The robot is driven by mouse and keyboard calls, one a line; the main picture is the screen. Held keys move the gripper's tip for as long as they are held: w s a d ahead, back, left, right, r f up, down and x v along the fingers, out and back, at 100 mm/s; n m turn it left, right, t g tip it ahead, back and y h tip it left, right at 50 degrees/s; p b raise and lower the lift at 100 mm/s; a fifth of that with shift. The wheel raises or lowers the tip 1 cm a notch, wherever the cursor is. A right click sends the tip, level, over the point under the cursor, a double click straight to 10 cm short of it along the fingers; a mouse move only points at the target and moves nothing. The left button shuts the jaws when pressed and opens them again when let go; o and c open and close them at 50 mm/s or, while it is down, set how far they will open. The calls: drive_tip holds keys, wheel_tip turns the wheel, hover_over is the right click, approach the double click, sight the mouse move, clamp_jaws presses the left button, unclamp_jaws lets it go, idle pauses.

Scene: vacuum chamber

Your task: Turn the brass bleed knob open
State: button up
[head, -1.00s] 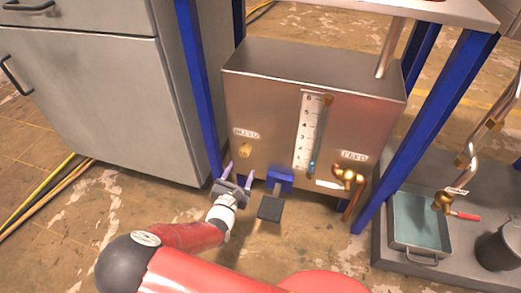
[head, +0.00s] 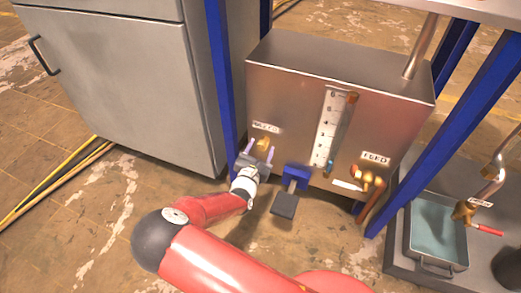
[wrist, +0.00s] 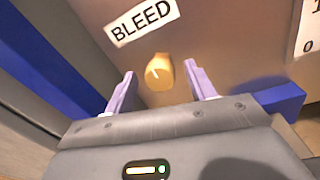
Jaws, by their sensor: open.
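The brass bleed knob (wrist: 158,73) sticks out of the steel tank's front face below the BLEED label (wrist: 142,22) in the wrist view. A light line shows on its face. In the head view the knob (head: 263,143) is at the lower left of the tank (head: 300,85). My gripper (wrist: 160,82) is open, with its two pale purple fingers on either side of the knob and gaps showing on both sides. In the head view my gripper (head: 260,148) is right in front of the knob. How far the fingertips reach along the knob is hard to tell.
A blue bracket with a dark pedal (head: 285,204) is just right of my gripper. A blue frame leg (head: 222,90) stands close on the left, beside a grey cabinet (head: 120,80). The FEED valve (head: 368,178) and a sight gauge (head: 326,130) are further right.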

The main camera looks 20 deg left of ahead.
drive_tip(key=c, duration=1)
drive_tip(key=shift+o, duration=0.2)
drive_tip(key=shift+m, duration=0.3)
drive_tip(key=m+p, duration=0.1)
drive_tip(key=m, duration=0.3)
drive_tip(key=m+b, duration=0.1)
drive_tip(key=m, duration=0.3)
drive_tip(key=shift+f+t, duration=0.25)
drive_tip(key=shift+t, duration=0.05)
drive_tip(key=m+b, duration=0.4)
drive_tip(key=m, duration=0.1)
drive_tip(key=shift+f+m+h, duration=0.1)
drive_tip(key=shift+m+h, duration=0.2)
drive_tip(key=shift+m, duration=0.1)
drive_tip(key=shift+m+b, duration=0.45)
drive_tip(key=shift+m, duration=1.75)
